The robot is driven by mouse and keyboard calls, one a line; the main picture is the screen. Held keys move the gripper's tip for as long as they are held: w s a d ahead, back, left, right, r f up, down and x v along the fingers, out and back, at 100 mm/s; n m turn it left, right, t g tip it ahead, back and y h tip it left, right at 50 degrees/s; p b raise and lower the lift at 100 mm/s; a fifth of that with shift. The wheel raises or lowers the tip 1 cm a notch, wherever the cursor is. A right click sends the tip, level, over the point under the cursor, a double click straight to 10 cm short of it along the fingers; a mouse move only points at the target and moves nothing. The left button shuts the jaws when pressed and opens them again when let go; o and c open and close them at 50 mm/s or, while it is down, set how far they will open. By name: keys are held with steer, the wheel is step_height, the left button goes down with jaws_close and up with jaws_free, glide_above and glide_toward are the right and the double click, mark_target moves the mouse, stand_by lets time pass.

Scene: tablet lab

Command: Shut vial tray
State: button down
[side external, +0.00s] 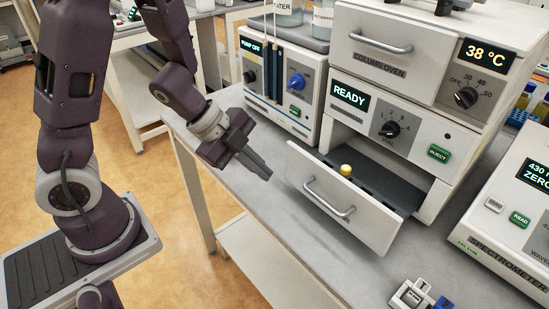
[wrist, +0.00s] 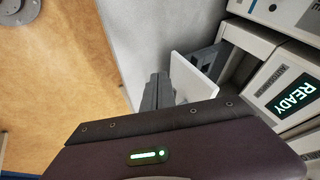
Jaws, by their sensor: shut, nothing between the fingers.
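The vial tray (side external: 345,205) is a white-fronted drawer with a bar handle (side external: 329,198). It is pulled out from the unit below the READY display, and its dark inside shows. A yellow-capped vial (side external: 345,170) stands in it. My gripper (side external: 262,170) is shut and empty, just left of the tray's front panel, above the bench; I cannot tell whether they touch. In the wrist view the gripper fingers (wrist: 157,92) are together beside the white front panel (wrist: 190,80). The handle is hidden there.
The column oven (side external: 375,70) sits on top of the READY unit. A pump (side external: 280,85) stands to the left and a spectrometer (side external: 510,210) to the right. A small grey and blue item (side external: 412,296) lies on the front of the bench (side external: 275,215). Bare bench lies before the tray.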

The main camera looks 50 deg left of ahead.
mark_target(289, 172)
steer(key=shift+w+r, duration=0.15)
steer(key=shift+w, duration=1.8)
steer(key=shift+w, duration=0.1)
steer(key=w, duration=1.3)
steer(key=shift+w+r, duration=0.1)
steer(key=shift+w, duration=0.25)
steer(key=shift+s, duration=0.1)
